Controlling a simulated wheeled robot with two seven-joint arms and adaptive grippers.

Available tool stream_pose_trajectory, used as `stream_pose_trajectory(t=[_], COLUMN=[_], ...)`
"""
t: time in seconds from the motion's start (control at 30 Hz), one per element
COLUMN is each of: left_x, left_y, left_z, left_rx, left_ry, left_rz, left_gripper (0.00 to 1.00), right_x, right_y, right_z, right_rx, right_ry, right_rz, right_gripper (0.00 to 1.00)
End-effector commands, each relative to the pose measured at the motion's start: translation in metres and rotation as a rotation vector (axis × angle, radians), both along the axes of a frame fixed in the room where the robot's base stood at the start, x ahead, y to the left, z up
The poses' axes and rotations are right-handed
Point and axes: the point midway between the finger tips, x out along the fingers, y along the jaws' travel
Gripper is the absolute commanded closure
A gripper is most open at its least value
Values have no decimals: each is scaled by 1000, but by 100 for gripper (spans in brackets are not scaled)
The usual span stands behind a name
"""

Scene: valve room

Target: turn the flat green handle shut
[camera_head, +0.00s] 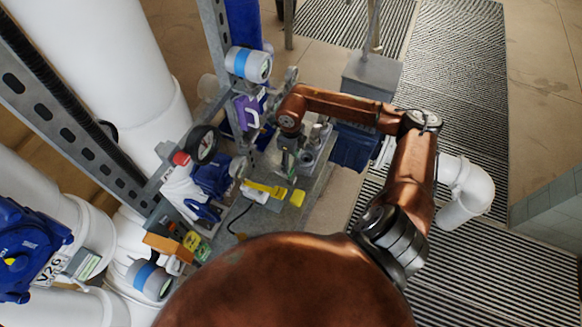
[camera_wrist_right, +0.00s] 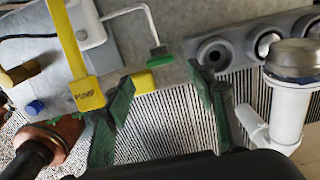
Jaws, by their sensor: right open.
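A flat green handle end (camera_wrist_right: 160,54) shows in the right wrist view, at the tip of a bent pale metal strip. It lies beyond and between the fingers of my right gripper (camera_wrist_right: 162,88), which is open with nothing between its fingertips. The dark green fingers are spread to either side, and I see no contact with the handle. In the head view my right gripper (camera_head: 288,162) is over the grey bench, with its fingers pointing down. There the handle is too small or hidden to make out. My left gripper is in neither view.
A yellow lever marked PUMP (camera_wrist_right: 88,92) stands close to the left finger. A grey block with round holes (camera_wrist_right: 226,50) and a white pipe with a metal cap (camera_wrist_right: 292,100) are at the right.

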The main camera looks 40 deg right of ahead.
Motion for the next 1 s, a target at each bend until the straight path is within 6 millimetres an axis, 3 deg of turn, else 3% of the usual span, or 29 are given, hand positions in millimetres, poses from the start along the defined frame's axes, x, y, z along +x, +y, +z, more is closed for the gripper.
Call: stream_pose_trajectory(t=[0.1,0.33,1.0], left_x=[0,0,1], left_y=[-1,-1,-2], left_z=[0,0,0], left_rx=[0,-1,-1], left_ry=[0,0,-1], left_rz=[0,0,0], left_gripper=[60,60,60], right_x=[1,0,0], right_y=[-1,0,0], right_z=[24,49,52], right_rx=[-2,-1,0], right_ry=[-3,0,0], right_rz=[-1,-1,-1], right_gripper=[49,49,49])
